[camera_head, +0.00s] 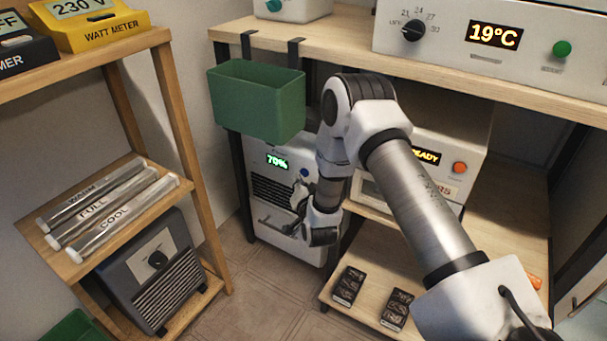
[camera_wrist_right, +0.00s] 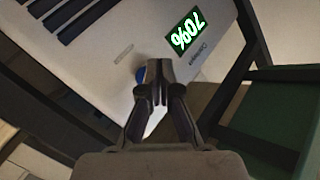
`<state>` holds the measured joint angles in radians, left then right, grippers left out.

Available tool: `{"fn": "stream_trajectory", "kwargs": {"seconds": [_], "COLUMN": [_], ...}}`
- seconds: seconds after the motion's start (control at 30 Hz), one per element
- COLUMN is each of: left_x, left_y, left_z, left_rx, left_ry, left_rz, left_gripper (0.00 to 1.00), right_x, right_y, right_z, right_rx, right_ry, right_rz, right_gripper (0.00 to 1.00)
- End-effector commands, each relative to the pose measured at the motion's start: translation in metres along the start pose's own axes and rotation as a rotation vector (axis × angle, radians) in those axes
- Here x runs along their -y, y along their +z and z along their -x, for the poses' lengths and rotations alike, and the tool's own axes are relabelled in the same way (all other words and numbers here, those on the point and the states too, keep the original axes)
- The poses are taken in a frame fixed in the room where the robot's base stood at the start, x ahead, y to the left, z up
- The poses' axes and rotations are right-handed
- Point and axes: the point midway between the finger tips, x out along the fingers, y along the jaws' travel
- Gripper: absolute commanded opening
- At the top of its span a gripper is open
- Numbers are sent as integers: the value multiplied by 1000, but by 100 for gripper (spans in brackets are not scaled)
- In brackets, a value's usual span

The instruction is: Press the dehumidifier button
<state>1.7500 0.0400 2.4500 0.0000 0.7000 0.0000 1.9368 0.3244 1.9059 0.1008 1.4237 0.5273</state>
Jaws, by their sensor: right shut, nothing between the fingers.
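The dehumidifier (camera_head: 262,215) is a white unit on the floor, below the green bin, with a green 70% display (camera_head: 277,162) and dark vent slats. Its small blue button (camera_head: 304,173) is right of the display in the head view. My right gripper (camera_head: 291,228) is shut and empty in front of the unit. In the right wrist view, the shut fingertips (camera_wrist_right: 155,68) are over the white front, and the blue button (camera_wrist_right: 141,75) shows partly hidden beside them. I cannot tell whether they touch it. My left gripper is not in view.
A green bin (camera_head: 255,100) hangs from the upper shelf (camera_head: 335,42) above the dehumidifier. A white device with a READY display (camera_head: 427,156) stands right of my arm. Two dark packs (camera_head: 348,286) lie on the lower shelf. A wooden rack (camera_head: 190,150) stands left, with clear floor between.

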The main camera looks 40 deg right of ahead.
Motion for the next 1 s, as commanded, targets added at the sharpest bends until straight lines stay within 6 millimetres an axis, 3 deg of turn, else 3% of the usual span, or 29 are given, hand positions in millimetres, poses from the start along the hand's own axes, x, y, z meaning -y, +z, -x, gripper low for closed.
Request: {"fn": "stream_trajectory", "kwargs": {"seconds": [0.5, 0.83, 0.93, 1.0], "left_x": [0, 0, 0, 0], "left_y": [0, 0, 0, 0], "left_z": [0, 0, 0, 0], "left_rx": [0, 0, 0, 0], "left_ry": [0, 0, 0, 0], "left_rz": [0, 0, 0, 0], "left_gripper": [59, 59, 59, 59], "right_x": [28, 30, 16, -8], "right_y": [28, 32, 56, 95], "right_z": [38, 42, 56, 84], "right_rx": [2, 5, 101, 270], "right_ry": [-1, 2, 40, 96], "right_rz": [1, 3, 62, 168], "right_gripper": [0, 0, 0, 0]}}
